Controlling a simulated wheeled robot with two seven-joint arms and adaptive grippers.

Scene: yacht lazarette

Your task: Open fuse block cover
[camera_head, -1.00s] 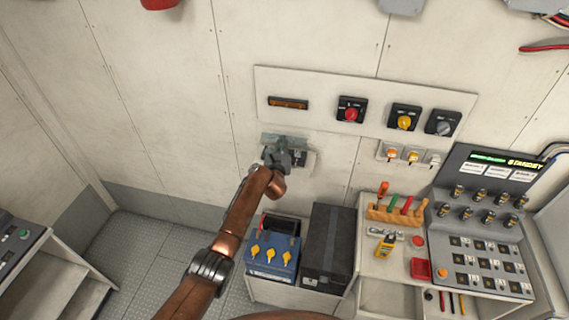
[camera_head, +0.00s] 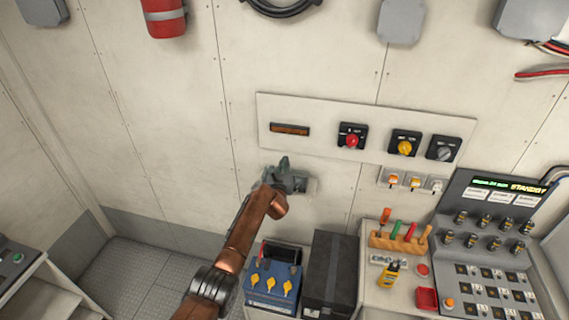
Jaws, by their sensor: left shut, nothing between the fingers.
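The fuse block (camera_head: 299,182) is a small grey unit on the pale wall, below the switch panel. My left gripper (camera_head: 284,163) is in front of it, shut and empty, with its fingers pointing up above the block's top edge. The gripper and wrist hide the block's left and middle parts. A pale see-through edge, seemingly the cover, shows at the block's right side. I cannot tell clearly whether the cover is raised or down, or whether the gripper touches it. My right gripper is not in view.
Above is a panel (camera_head: 335,107) with red, yellow and grey rotary switches. Below stand a blue battery (camera_head: 272,284) and a black box (camera_head: 329,270). At right are a tool rack (camera_head: 396,242) and a control console (camera_head: 488,240). The wall left of the block is clear.

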